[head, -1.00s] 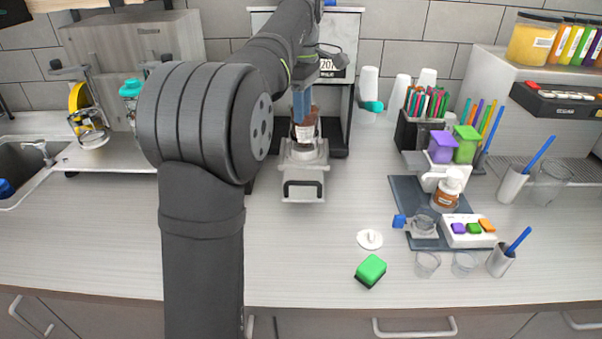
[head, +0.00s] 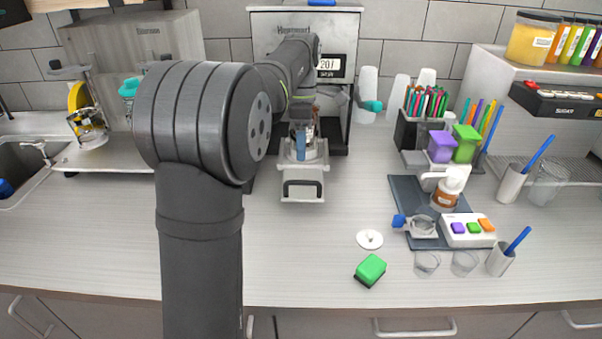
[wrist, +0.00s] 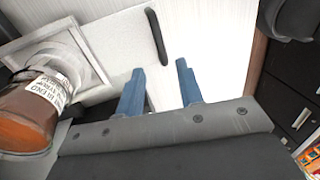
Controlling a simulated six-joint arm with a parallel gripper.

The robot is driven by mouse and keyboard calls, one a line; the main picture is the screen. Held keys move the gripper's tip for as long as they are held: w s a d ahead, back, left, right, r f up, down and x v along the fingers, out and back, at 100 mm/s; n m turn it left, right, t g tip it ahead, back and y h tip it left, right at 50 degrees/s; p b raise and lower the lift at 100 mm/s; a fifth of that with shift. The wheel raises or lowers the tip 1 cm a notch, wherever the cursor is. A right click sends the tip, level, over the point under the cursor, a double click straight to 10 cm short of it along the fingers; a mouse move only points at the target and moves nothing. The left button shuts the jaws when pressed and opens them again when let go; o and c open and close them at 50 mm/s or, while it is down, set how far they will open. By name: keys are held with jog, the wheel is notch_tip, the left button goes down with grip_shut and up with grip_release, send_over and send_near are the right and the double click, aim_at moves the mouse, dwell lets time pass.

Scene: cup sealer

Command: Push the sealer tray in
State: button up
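The sealer (head: 262,40) is a grey box at the back wall with a digital display. Its tray (head: 302,188) is out in front, with a dark handle at the front edge; the tray (wrist: 95,30) and handle (wrist: 157,37) also show in the wrist view. A labelled cup (wrist: 35,105) of brown-orange drink sits in the tray's holder; in the head view it is mostly hidden behind my gripper (head: 300,145). In the wrist view, my gripper (wrist: 160,88) has its two blue fingers apart with nothing between them. The fingers are to the side of the cup, pointing towards the handle's side of the tray.
A white lid (head: 369,239) and a green sponge (head: 370,268) lie on the counter to the right. A dark mat (head: 408,190) holds a dispenser bottle and other items farther right. The counter in front of the tray is clear.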

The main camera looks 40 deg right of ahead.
jog(key=f, duration=0.5)
jog(key=s+a+f, duration=0.1)
jog(key=f, duration=0.1)
jog(key=shift+f, duration=0.15)
grip_shut()
